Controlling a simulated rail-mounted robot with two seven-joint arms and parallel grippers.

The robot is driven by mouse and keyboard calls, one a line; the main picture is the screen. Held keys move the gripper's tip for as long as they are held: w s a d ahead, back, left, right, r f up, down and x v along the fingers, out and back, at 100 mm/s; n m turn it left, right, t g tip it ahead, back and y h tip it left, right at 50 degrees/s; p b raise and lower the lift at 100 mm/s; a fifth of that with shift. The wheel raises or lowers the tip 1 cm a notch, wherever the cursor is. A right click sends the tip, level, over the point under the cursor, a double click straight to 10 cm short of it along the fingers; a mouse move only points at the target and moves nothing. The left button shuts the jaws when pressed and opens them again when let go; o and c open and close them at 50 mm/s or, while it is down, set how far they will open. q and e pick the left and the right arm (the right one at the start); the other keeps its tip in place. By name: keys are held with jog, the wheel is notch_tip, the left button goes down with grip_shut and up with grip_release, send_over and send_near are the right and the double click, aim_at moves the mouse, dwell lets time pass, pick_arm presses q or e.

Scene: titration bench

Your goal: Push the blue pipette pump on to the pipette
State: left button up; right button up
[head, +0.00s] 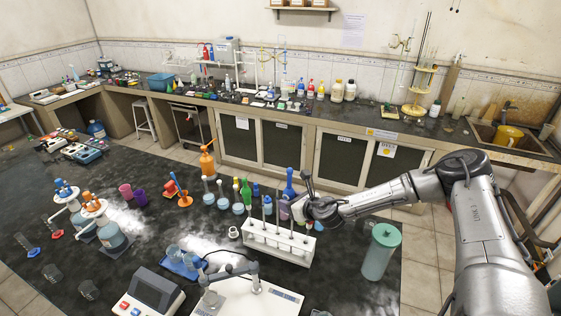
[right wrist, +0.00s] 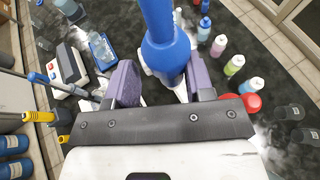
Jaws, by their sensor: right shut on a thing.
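The blue pipette pump (head: 289,188) is upright in my right gripper (head: 296,208), with its narrow neck up and its round bulb below. In the right wrist view the pump (right wrist: 165,50) is between the two purple fingers of my right gripper (right wrist: 155,85), which are shut on it. Its lower end is hidden by the gripper. A white rack (head: 278,251) stands just below and in front of the gripper, with several thin upright pipettes (head: 265,222) in it. I cannot tell whether the pump touches a pipette. My left gripper is not in view.
A green lidded container (head: 381,252) stands right of the rack, near my right arm. A balance-like white instrument (head: 245,300) is in front. Several small bottles (head: 246,192) and an orange wash bottle (head: 207,160) stand behind and left.

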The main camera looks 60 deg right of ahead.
jog(key=w+d+r+n+y+b, duration=0.1)
jog(key=w+d+r+y, duration=0.1)
jog(key=w+d+r, duration=0.3)
jog(key=w+d+r+n+y, duration=0.1)
jog(key=d+r+n, duration=0.15)
jog(key=r, duration=0.45)
jog(key=a+f+y+b, duration=0.1)
jog(key=a+f+n+y+b, duration=0.1)
jog(key=f+b, duration=0.1)
jog(key=f+n+y+b, duration=0.1)
jog(key=f, duration=0.1)
jog(key=shift+w+a+f+y+b, duration=0.1)
jog(key=shift+w+a+y+b, duration=0.2)
jog(key=shift+a+b, duration=0.1)
dwell(0.4)
jog(key=shift+s, duration=0.15)
dwell(0.6)
jog(key=shift+f, duration=0.15)
dwell(0.5)
jog(key=shift+f+b, duration=0.4)
jog(key=shift+b, duration=0.05)
